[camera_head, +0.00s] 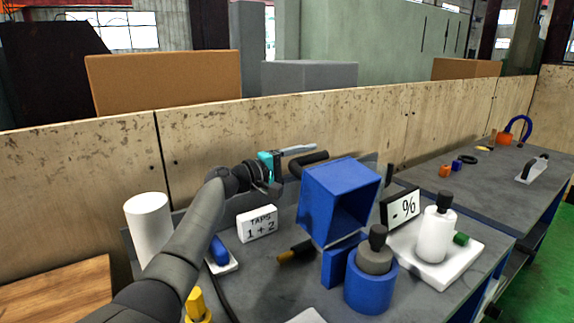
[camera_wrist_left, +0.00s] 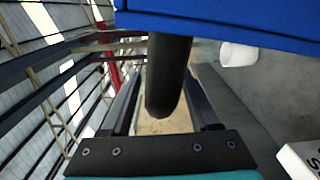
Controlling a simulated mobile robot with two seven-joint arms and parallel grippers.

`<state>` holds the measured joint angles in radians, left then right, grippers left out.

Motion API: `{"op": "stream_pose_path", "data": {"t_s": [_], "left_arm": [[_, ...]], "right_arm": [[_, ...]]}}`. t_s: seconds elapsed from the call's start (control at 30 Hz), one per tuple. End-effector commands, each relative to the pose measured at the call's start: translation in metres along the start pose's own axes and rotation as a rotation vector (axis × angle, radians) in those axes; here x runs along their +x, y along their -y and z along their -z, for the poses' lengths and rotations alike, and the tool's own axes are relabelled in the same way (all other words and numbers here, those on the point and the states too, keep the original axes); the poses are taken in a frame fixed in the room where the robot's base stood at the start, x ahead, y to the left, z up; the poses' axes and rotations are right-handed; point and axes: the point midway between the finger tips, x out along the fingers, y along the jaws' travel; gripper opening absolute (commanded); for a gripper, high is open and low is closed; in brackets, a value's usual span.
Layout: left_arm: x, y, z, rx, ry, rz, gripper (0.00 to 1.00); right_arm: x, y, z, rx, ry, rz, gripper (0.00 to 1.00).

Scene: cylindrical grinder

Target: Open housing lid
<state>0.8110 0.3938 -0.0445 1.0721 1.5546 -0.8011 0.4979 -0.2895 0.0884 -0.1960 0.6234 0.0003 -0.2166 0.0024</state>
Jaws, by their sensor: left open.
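The blue housing lid (camera_head: 340,198) is a hollow box, tilted, with its open side facing the front right. A dark bar handle (camera_head: 307,164) sticks out from its left side. My left gripper (camera_head: 298,150) has a teal body and is at the handle, left of the lid. In the left wrist view, the dark handle (camera_wrist_left: 168,75) lies between the two open fingers (camera_wrist_left: 165,105), with a gap on each side. The lid's blue side (camera_wrist_left: 230,22) fills the top edge there. My right gripper is not in view.
A blue cylinder with a grey part (camera_head: 371,285) stands before the lid. A "- %" sign (camera_head: 401,207) and a white bottle (camera_head: 435,235) on a white base are to the right. A "TAPS 1+2" block (camera_head: 257,224) and a white cylinder (camera_head: 149,228) are to the left. A wooden wall (camera_head: 230,140) runs behind.

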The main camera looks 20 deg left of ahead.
Motion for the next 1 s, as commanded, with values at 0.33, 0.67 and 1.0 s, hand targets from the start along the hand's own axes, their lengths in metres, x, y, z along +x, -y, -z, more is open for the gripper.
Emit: {"op": "stream_pose_path", "data": {"t_s": [0.33,0.67,1.0], "left_arm": [[-0.048,0.000,0.000,0.003,-0.002,0.002,0.62],[-0.111,0.000,0.000,0.001,-0.001,0.002,0.62],[-0.147,-0.001,0.000,0.000,0.000,0.000,0.62]], "right_arm": [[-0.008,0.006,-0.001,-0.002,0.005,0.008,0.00],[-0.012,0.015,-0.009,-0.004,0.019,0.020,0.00],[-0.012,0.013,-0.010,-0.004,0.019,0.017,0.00]]}}
